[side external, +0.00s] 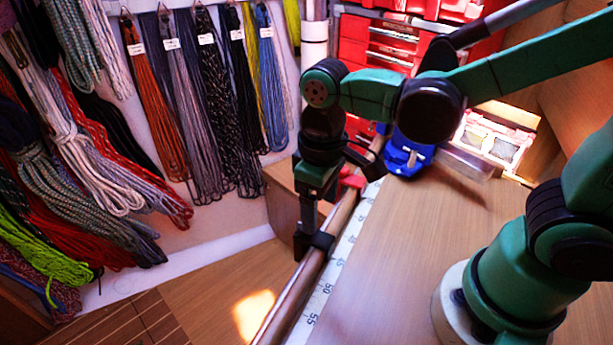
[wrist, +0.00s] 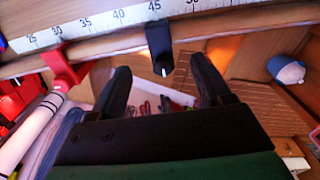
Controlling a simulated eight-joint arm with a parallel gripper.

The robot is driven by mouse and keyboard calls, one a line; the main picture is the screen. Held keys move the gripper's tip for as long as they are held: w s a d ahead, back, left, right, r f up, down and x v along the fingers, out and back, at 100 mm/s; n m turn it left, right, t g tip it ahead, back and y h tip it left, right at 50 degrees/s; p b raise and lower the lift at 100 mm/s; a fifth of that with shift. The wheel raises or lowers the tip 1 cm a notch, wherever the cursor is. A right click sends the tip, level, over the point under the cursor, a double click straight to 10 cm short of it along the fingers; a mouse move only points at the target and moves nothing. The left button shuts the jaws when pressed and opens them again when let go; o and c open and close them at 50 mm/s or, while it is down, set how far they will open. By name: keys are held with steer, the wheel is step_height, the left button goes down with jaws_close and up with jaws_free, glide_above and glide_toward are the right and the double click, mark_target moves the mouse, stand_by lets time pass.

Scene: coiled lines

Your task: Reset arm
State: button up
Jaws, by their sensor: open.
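My gripper (side external: 303,240) points down beside the wooden rail at the bench's edge in the side external view. In the wrist view its two black fingers stand apart, and the gripper (wrist: 160,74) is open with nothing between the fingers. A black clip (wrist: 159,46) on the rail lies just beyond the gap between the fingertips. The same black clip (side external: 322,241) shows close beside the fingers in the side view. I cannot tell whether they touch.
A white measuring scale (side external: 342,247) runs along the bench (side external: 410,250). A red clip (wrist: 65,68) sits on the rail, left of the fingers. A blue object (side external: 408,155) lies at the bench's back. Coiled ropes (side external: 155,90) hang on the left wall. The middle bench top is clear.

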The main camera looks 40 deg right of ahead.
steer(key=w+d+r+m+t, duration=0.1)
steer(key=d+r+m+t, duration=0.2)
steer(key=d+r+t, duration=0.2)
steer(key=d+t, duration=0.2)
steer(key=shift+w+d+m, duration=0.3)
steer(key=shift+w, duration=0.05)
steer(key=shift+f, duration=0.1)
stand_by(1.1)
